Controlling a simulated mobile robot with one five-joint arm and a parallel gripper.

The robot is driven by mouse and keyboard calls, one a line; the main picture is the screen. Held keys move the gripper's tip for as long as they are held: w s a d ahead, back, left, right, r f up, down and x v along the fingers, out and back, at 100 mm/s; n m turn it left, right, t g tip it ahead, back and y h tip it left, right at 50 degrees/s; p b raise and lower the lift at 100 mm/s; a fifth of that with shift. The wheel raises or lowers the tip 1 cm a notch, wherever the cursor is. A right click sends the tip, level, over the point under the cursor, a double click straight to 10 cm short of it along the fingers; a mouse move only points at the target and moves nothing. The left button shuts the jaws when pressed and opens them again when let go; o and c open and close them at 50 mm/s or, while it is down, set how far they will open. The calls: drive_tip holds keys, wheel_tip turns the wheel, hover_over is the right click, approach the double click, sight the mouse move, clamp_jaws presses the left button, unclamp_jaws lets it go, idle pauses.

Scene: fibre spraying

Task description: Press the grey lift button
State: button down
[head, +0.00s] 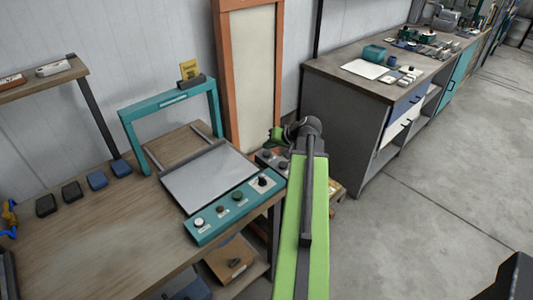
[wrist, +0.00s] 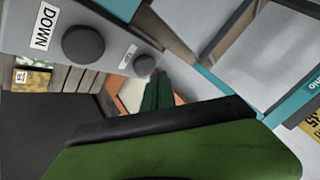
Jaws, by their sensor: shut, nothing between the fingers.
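A grey control box (head: 262,161) with dark round buttons sits just beyond the right end of the workbench, partly behind my arm. In the wrist view its grey face (wrist: 112,48) fills the upper left. It carries a large dark grey button (wrist: 83,44) beside a "DOWN" label and a second dark grey button (wrist: 143,65) beside a label I cannot read clearly. My gripper (head: 275,134) is shut and empty, above and near the box. In the wrist view its green fingers (wrist: 157,93) show just below the second button; I cannot tell whether they touch the box.
A teal panel (head: 210,229) with several knobs lies on the wooden workbench (head: 110,232), in front of a grey plate (head: 209,178) and a teal frame (head: 124,114). An orange-framed panel (head: 253,75) stands behind.

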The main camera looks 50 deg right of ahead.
drive_tip(key=shift+f, duration=0.1)
idle(0.3)
drive_tip(key=shift+f+b, duration=0.3)
drive_tip(key=shift+b, duration=0.1)
